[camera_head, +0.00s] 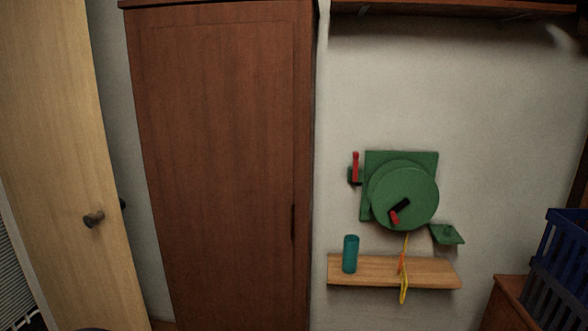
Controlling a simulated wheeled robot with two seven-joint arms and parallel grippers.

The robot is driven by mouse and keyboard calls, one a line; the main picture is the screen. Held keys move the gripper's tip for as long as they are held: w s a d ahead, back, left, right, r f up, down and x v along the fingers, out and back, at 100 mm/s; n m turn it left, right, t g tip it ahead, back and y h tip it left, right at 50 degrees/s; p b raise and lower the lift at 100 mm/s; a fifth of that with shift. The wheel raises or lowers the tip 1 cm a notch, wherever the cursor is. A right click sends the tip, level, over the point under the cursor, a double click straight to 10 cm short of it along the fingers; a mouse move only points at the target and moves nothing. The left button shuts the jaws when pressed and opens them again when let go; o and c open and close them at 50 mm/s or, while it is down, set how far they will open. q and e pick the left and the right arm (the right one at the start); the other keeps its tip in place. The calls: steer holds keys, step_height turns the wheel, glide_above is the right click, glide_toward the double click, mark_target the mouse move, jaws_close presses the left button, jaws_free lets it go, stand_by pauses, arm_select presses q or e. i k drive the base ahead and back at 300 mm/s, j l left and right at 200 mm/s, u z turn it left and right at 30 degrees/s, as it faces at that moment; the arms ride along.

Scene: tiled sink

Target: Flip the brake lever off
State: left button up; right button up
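The brake lever (355,166) is a short red handle standing upright on a small dark green bracket. It is at the left side of a green wall-mounted device with a large round drum (404,188). A black crank with a red knob (395,217) sits on the drum's front. Neither of my grippers shows in the head view, so their state is hidden. Nothing of mine is seen touching the lever.
A wooden shelf (380,271) below the device holds a teal cylinder (350,254). A yellow and orange cord (404,285) hangs over it. A green plate (447,234) sits right of the drum. A brown wardrobe (225,170) stands left; a blue crate (562,265) is at right.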

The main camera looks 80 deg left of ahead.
mark_target(355, 167)
steer(key=u, duration=2.2)
steer(key=i+l, duration=0.25)
steer(key=i, duration=0.2)
steer(key=i+l+z, duration=0.1)
steer(key=i, duration=0.35)
steer(key=i+l, duration=0.3)
steer(key=i, duration=0.15)
steer(key=i+l+z, duration=0.1)
steer(key=i, duration=0.35)
steer(key=i+l+z, duration=0.1)
steer(key=i+l, duration=0.15)
steer(key=i, duration=0.2)
